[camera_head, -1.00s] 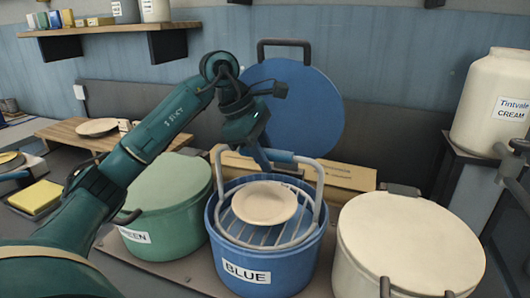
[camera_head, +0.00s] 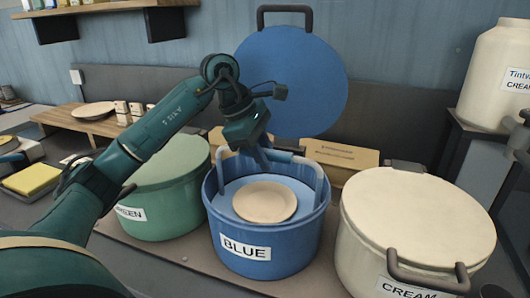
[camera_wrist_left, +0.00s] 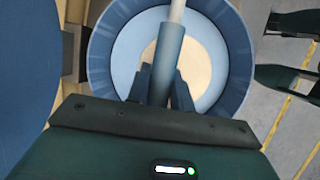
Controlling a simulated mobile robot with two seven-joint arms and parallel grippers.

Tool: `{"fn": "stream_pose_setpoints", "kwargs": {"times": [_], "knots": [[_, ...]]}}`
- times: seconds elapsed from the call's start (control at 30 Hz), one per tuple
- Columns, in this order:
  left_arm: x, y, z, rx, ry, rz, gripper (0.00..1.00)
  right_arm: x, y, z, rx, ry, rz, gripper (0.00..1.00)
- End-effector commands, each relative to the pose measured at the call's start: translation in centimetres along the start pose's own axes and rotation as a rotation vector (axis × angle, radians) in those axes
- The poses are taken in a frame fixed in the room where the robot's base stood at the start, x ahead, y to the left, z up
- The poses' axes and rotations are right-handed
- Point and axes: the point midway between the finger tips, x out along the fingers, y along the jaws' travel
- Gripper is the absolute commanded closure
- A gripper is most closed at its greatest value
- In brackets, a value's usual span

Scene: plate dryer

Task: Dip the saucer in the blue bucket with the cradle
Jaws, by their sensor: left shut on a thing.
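The blue bucket (camera_head: 292,256) stands open on the bench, with light blue liquid (camera_head: 309,193) inside. The pale beige saucer (camera_head: 265,202) lies flat inside it at about the liquid's level; I cannot tell whether its face is wet. The cradle's handle (camera_head: 321,176) rises around the saucer, and its wire bars are hidden under the liquid. My left gripper (camera_head: 262,154) is shut on the blue grip of the cradle's handle, above the bucket's back. In the left wrist view this grip (camera_wrist_left: 169,55) runs between the fingers, over the saucer (camera_wrist_left: 194,72).
The lidded green bucket (camera_head: 165,173) stands close on the left and the lidded cream bucket (camera_head: 415,218) on the right. A blue lid (camera_head: 292,85) stands upright behind.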

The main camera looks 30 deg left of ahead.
Motion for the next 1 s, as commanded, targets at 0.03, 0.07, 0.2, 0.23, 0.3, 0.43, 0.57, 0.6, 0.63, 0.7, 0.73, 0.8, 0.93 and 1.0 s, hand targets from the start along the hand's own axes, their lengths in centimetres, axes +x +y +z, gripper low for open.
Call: {"fn": "stream_pose_setpoints", "kwargs": {"times": [0.03, 0.07, 0.2, 0.23, 0.3, 0.43, 0.57, 0.6, 0.63, 0.7, 0.73, 0.8, 0.93, 1.0], "knots": [[0.4, -0.1, -0.2, 0.001, -0.001, 0.002, 1.00, 0.2, 0.0, 0.4, 0.007, 0.000, -0.001, 0.64], [0.6, -0.1, -0.3, 0.001, -0.001, 0.002, 1.00, 0.2, 0.0, 0.5, 0.012, 0.001, -0.001, 0.64], [1.5, -0.3, -0.6, 0.000, -0.001, 0.002, 1.00, 0.5, 0.1, 0.6, 0.031, 0.012, 0.001, 0.64], [1.7, -0.4, -0.7, 0.000, -0.001, 0.002, 1.00, 0.6, 0.1, 0.6, 0.035, 0.016, 0.002, 0.64], [2.1, -0.5, -0.9, 0.000, -0.001, 0.002, 1.00, 0.7, 0.1, 0.5, 0.043, 0.023, 0.002, 0.64], [2.9, -0.6, -1.2, 0.000, -0.001, 0.002, 1.00, 0.9, 0.1, 0.9, 0.058, 0.027, -0.002, 0.64], [3.6, -0.8, -1.5, 0.000, -0.001, 0.003, 1.00, 1.2, 0.1, 1.4, 0.068, 0.028, -0.005, 0.64], [3.9, -0.8, -1.6, 0.000, -0.001, 0.003, 1.00, 1.3, 0.1, 1.5, 0.070, 0.028, -0.006, 0.64], [4.0, -0.8, -1.7, 0.000, -0.001, 0.003, 1.00, 1.3, 0.1, 1.6, 0.072, 0.029, -0.007, 0.64], [4.3, -0.9, -1.8, 0.000, -0.001, 0.003, 1.00, 1.4, 0.1, 1.7, 0.078, 0.031, -0.009, 0.64], [4.5, -0.9, -1.9, 0.000, -0.001, 0.003, 1.00, 1.4, 0.1, 1.8, 0.080, 0.032, -0.010, 0.64], [4.7, -1.0, -2.0, 0.000, -0.001, 0.003, 1.00, 1.5, 0.1, 1.8, 0.085, 0.035, -0.013, 0.64], [5.1, -1.1, -2.1, 0.000, -0.002, 0.003, 1.00, 1.5, 0.0, 1.6, 0.091, 0.042, -0.015, 0.64], [5.2, -1.1, -2.2, 0.000, -0.002, 0.003, 1.00, 1.5, 0.0, 1.6, 0.093, 0.045, -0.016, 0.64]]}}
